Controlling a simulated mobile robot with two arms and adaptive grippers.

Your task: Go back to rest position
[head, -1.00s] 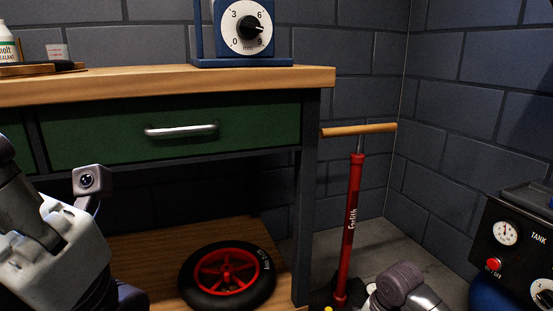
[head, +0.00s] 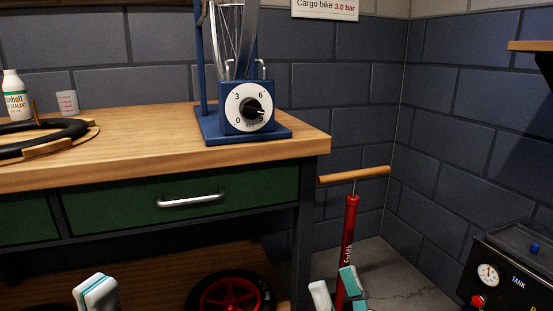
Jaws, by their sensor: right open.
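My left gripper (head: 96,291) shows at the bottom left edge as a white and teal fingertip in front of the bench's lower part. The rest of it is cut off, so I cannot tell how far its jaws are apart. My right gripper (head: 335,287) is at the bottom edge, in front of the red floor pump (head: 350,228). Its two white and teal fingers stand apart with no object held between them. Both grippers point upward.
The wooden bench (head: 150,152) holds a blue stand with a dial (head: 247,107), a white bottle (head: 16,92), a small cup (head: 67,103) and a black tyre (head: 45,136). A red-rimmed wheel (head: 230,295) is below. A compressor (head: 510,275) stands at right.

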